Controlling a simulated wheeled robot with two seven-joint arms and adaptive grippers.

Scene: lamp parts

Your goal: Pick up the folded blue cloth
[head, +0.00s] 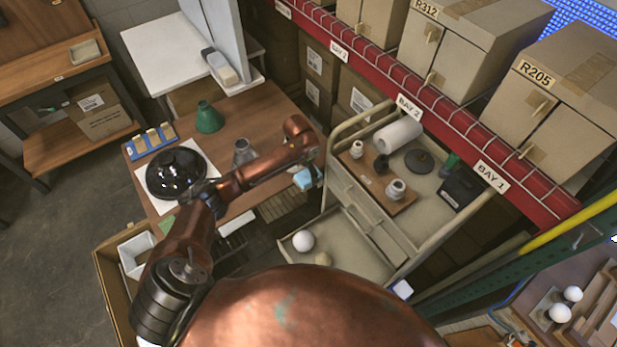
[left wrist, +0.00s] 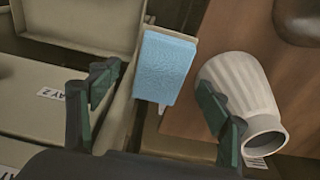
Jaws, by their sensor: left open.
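The folded blue cloth (head: 303,180) shows as a small light-blue patch between the wooden table and the beige cart in the head view. In the left wrist view the cloth (left wrist: 164,66) is a textured rectangle against a beige rail; I cannot tell exactly what bears it. My left gripper (left wrist: 157,82) is open, with one dark finger on each side of the cloth in the picture. The cloth appears beyond the fingertips, and I see no contact. In the head view my left gripper (head: 309,164) is small and partly hidden by its arm. My right gripper is not in view.
A pale ribbed shade (left wrist: 240,95) lies close beside the right finger. It appears to be on the wooden table (head: 262,108). The cart (head: 430,205) carries a white roll (head: 398,133) and small lamp parts. An open drawer (head: 340,240) holds a white ball (head: 303,241).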

